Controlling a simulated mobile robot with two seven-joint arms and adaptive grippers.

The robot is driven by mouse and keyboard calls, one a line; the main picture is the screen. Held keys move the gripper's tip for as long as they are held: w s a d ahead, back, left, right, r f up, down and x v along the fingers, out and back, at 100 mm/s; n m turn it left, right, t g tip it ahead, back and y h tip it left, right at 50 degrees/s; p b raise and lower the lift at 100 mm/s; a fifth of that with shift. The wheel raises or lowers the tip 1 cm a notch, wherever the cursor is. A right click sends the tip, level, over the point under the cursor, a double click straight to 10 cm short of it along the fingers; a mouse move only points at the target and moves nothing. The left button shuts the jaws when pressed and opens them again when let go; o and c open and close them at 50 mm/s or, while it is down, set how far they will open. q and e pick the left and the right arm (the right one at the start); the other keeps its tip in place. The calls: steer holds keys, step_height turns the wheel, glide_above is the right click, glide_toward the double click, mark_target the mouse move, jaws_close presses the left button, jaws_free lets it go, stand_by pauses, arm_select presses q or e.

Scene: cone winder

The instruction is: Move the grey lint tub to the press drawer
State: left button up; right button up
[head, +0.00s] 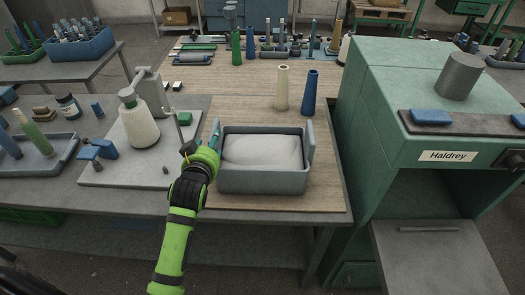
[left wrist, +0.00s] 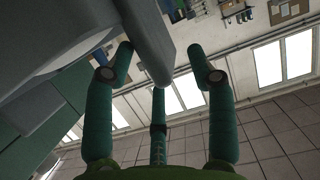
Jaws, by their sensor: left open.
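The grey lint tub (head: 262,183) stands on a wooden board, filled with pale lint (head: 262,152). It has a raised grip plate at each end; the right one (head: 310,143) is clear. My left gripper (head: 213,137) is at the tub's left end, by the other plate. In the left wrist view a grey plate edge (left wrist: 150,45) reaches between the spread green fingers of this gripper (left wrist: 163,62). The gripper is open; contact cannot be told. The press (head: 445,155), green and labelled Haldrey, stands at right. A grey panel with a bar handle (head: 435,258) lies low in its opening.
A cream cone (head: 282,88) and a blue cone (head: 310,92) stand just behind the tub. A white bottle (head: 138,125) stands left of my gripper on a grey plate. The press side wall rises right of the table edge.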

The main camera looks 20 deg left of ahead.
mark_target(218, 147)
arm_select(q)
steer(key=shift+w+a, duration=0.1)
steer(key=shift+w, duration=0.35)
steer(key=shift+w+r+p, duration=0.1)
steer(key=shift+w+p, duration=0.3)
steer(key=x, duration=0.3)
steer(key=shift+w+p, duration=0.25)
steer(key=shift+p, duration=0.1)
steer(key=shift+w+f, duration=0.25)
steer(key=shift+w, duration=0.1)
jaws_close()
steer(key=shift+r, duration=0.25)
arm_select(e)
steer(key=shift+s+d+r, duration=0.2)
steer(key=shift+s+r, duration=0.2)
steer(key=shift+s, duration=0.1)
steer(key=shift+s+d+r, duration=0.15)
steer(key=shift+s+r, duration=0.25)
steer(key=shift+s, duration=0.05)
